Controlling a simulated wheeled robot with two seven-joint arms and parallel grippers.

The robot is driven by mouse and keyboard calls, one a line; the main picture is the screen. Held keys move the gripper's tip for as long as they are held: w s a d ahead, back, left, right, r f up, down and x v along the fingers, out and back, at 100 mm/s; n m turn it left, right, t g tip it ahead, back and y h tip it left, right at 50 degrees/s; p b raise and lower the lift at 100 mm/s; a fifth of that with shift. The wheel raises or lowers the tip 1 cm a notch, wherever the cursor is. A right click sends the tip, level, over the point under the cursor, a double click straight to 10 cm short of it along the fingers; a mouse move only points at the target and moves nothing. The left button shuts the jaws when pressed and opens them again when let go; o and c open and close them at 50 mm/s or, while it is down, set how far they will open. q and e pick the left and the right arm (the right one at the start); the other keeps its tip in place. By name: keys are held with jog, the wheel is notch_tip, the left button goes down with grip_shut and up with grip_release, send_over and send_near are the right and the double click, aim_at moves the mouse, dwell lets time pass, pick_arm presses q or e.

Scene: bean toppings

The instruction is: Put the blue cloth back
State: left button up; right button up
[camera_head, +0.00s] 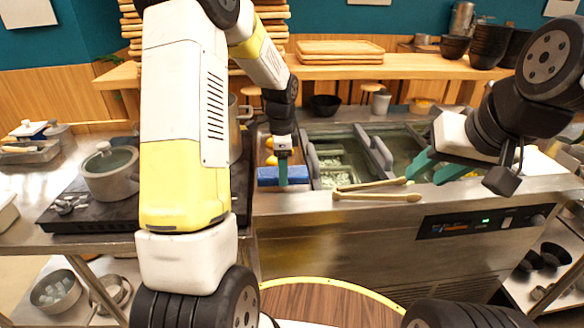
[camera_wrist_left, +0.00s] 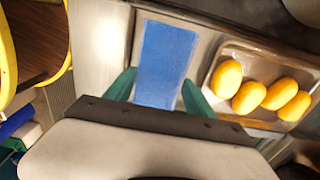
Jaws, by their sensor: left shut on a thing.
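The blue cloth (camera_head: 267,176) is a folded rectangular block on the steel counter, left of the food wells. It also shows in the left wrist view (camera_wrist_left: 166,62), lying between the two green fingers. My left gripper (camera_head: 283,172) points down at the cloth and is shut on it, with a finger against its near side. Whether the cloth is lifted off the counter cannot be told. My right gripper (camera_head: 437,170) is over the right part of the counter, its green fingers apart and nothing seen between them.
Wooden tongs (camera_head: 376,196) lie on the counter's front edge, right of the cloth. A tray (camera_wrist_left: 219,57) of several yellow oval items is close beside the cloth. A lidded pot (camera_head: 110,174) stands on the left stove. Food wells (camera_head: 340,153) lie to the right.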

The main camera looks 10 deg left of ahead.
pick_arm(q)
jog(key=shift+f, duration=1.55)
jog(key=o, duration=0.9)
jog(key=shift+f, duration=0.15)
